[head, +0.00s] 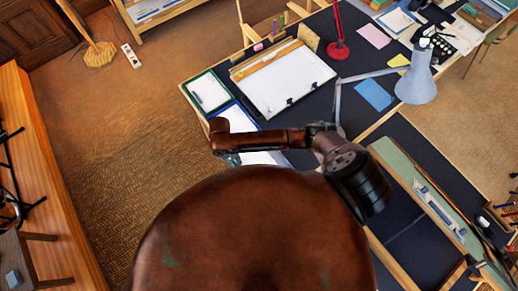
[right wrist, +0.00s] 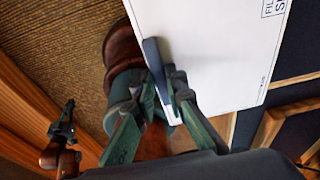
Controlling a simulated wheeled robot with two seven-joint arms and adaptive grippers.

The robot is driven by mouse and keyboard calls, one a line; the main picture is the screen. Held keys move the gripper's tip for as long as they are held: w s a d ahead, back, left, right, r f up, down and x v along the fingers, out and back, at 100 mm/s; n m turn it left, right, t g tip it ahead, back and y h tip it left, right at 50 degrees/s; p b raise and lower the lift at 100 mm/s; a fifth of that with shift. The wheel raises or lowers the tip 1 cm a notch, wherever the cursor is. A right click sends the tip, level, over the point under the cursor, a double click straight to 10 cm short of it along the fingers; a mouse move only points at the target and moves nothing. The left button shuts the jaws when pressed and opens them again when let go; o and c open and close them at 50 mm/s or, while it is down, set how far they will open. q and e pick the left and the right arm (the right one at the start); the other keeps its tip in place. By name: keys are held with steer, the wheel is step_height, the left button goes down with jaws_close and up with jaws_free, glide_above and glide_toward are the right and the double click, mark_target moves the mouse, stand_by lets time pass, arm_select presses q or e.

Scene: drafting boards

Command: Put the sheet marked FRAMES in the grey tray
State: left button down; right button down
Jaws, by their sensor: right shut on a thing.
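My right gripper (right wrist: 168,95) is shut on the edge of a white sheet (right wrist: 215,50). In the right wrist view, part of a printed box shows at the sheet's upper right corner, cut off by the frame, so I cannot read its full mark. In the head view my right gripper (head: 230,158) is partly hidden under my arm, and white paper (head: 265,158) shows beside it. A dark, small part of what looks like my left gripper (right wrist: 62,125) shows at the left of the wrist view. I cannot make out the grey tray for certain.
A green-edged tray (head: 190,90) with white paper and a blue-edged one (head: 213,120) lie at the desk's left edge. A drawing board (head: 290,85), a red lamp (head: 338,50) and a grey lamp (head: 415,85) stand beyond. A grey-green ledge (head: 405,170) lies right of my arm.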

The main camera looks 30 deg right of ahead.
mark_target(252, 168)
steer(key=s+d, duration=0.1)
steer(key=s+d+f+p, duration=0.1)
steer(key=s+d, duration=0.1)
steer(key=shift+d+f, duration=0.3)
steer(key=shift+d, duration=0.05)
steer(key=f, duration=0.1)
steer(key=s+d+f, duration=0.1)
steer(key=d+f+p, duration=0.1)
steer(key=f, duration=0.1)
steer(key=shift+s+d+f, duration=0.1)
steer(key=shift+s+d, duration=0.05)
steer(key=shift+s, duration=0.2)
steer(key=shift+s+d+f, duration=0.15)
steer(key=shift+d+f, duration=0.2)
steer(key=shift+f, duration=0.2)
steer(key=x, duration=0.3)
steer(key=shift+d+f, duration=0.1)
steer(key=shift+d, duration=0.1)
steer(key=shift+f, duration=0.35)
steer(key=shift+f, duration=0.1)
steer(key=c, duration=2.4)
jaws_free()
steer(key=shift+f, duration=0.1)
steer(key=o, duration=0.4)
steer(key=shift+o, duration=0.2)
